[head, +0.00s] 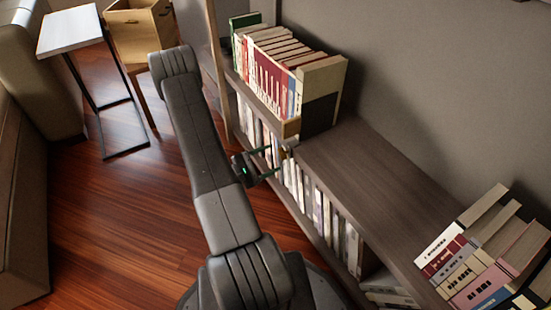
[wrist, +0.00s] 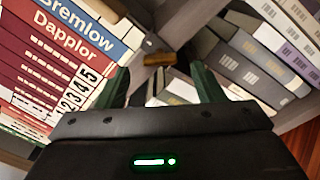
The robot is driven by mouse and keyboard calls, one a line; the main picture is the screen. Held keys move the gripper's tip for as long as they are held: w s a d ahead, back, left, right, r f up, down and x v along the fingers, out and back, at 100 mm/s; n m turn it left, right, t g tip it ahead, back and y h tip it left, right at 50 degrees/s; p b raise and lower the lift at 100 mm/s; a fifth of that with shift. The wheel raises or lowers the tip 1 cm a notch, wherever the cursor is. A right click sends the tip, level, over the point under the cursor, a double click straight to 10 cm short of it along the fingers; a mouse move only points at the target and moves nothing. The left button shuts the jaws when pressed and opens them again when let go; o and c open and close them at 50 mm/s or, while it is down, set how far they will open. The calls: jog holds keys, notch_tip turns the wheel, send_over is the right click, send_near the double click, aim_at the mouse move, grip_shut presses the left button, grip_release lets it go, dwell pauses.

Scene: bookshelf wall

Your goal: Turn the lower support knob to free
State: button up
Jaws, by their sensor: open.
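In the wrist view a small brass-coloured bar (wrist: 158,59), which looks like the support knob, sits ahead of my gripper (wrist: 162,80), between the lines of its two fingers. The bar lies roughly crosswise in the picture. My gripper is open and empty, with dark green fingers spread apart, and I see no contact with the bar. In the head view my gripper (head: 272,163) is at the front edge of the bookshelf, below the upper row of books. The knob is too small or hidden to make out there.
Upper books (head: 270,75) stand at the back left of the shelf top (head: 365,165), which is bare in the middle. Leaning books (head: 480,255) are at the right. Lower books (head: 325,210) fill the shelf beneath. A white side table (head: 70,30) stands at the far left.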

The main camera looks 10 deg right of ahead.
aim_at(284, 153)
jog(key=shift+x, duration=1.55)
jog(key=c, duration=1)
